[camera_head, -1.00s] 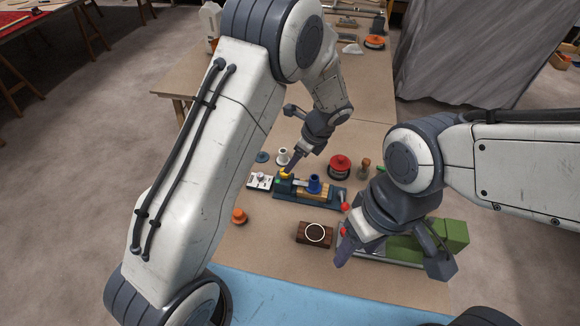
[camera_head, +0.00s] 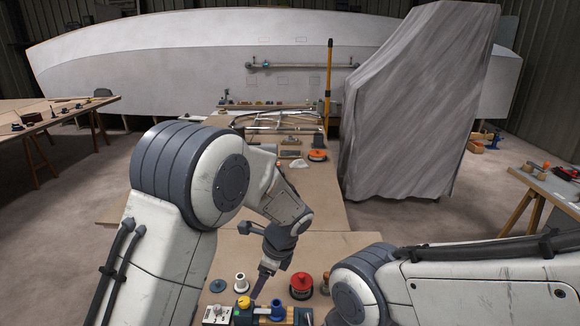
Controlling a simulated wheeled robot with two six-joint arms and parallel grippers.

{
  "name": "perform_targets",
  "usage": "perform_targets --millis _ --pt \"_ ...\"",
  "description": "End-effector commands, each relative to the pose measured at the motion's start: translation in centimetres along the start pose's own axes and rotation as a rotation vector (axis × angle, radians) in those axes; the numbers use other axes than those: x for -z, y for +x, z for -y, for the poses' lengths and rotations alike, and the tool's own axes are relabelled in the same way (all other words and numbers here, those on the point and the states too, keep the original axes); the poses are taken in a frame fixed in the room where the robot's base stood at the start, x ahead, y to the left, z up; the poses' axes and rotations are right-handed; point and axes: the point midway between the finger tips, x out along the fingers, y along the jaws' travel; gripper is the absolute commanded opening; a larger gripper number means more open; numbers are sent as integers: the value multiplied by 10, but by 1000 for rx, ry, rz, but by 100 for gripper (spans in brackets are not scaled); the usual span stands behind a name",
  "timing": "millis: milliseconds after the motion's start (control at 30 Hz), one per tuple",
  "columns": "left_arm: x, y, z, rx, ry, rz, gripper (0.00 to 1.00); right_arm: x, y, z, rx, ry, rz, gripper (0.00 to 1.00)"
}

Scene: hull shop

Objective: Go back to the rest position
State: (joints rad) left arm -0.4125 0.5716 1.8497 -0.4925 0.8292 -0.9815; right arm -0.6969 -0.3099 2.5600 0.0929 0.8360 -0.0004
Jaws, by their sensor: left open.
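My left gripper (camera_head: 255,265) is open, its jaws apart, and I see nothing between them. It hangs over the near part of the long workbench (camera_head: 322,200), with its lower finger close to a yellow-topped piece (camera_head: 244,302) and a blue spool-like piece (camera_head: 278,309). Whether it touches them I cannot tell. My right arm enters from the right edge, and its gripper is below the picture.
A red reel (camera_head: 301,284), a white spool (camera_head: 241,283) and a white switch box (camera_head: 216,314) sit near my left gripper. Beyond are an orange-topped reel (camera_head: 317,156), a grey draped shape (camera_head: 415,110) and a pale hull (camera_head: 200,62). Mid-bench is mostly clear.

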Motion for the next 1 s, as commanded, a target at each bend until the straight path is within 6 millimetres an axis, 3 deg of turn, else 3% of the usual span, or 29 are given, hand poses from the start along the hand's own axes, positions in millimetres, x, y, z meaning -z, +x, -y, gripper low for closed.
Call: perform_targets --millis 100,300,400,533,700,1000 --pt "13 -43 -38 4 -189 -73 71 0 0 0 0 0 0 59" --pt "34 -102 -133 -65 -600 -228 71 0 0 0 0 0 0 59" --pt "42 -118 -179 -123 -782 -294 71 0 0 0 0 0 0 59" --pt "47 -127 -225 -200 -964 -352 71 0 0 0 0 0 0 59" --pt "50 -129 -254 -261 -1083 -383 71 0 0 0 0 0 0 59" --pt "50 -129 -257 -268 -1094 -385 71 0 0 0 0 0 0 59"
